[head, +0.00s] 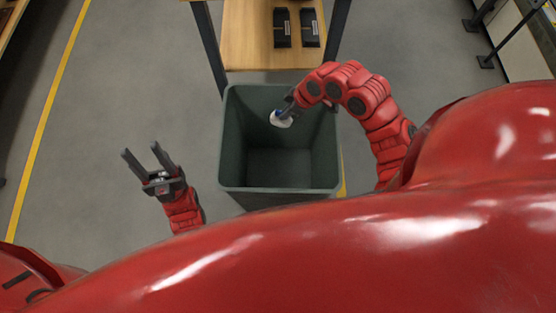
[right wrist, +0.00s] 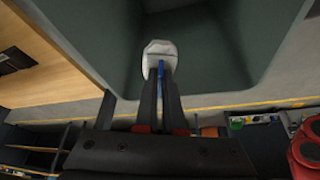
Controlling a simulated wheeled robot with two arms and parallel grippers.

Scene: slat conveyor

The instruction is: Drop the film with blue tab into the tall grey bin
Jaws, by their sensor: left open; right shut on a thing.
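The film with blue tab (head: 282,119) is a small pale crumpled piece held over the opening of the tall grey bin (head: 232,180). My right gripper (head: 285,108) is shut on it. In the right wrist view the white film (right wrist: 159,53) sticks out past the fingertips, with its blue tab (right wrist: 160,72) between the fingers. The bin's inner walls (right wrist: 205,50) show behind it. The bin looks empty in the head view. My left gripper (head: 148,160) is open and empty, to the left of the bin and apart from it.
A wooden table (head: 247,40) with two black items (head: 282,28) (head: 310,28) stands just beyond the bin. Its dark legs come down on both sides. Grey floor with a yellow line (head: 48,105) lies free to the left.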

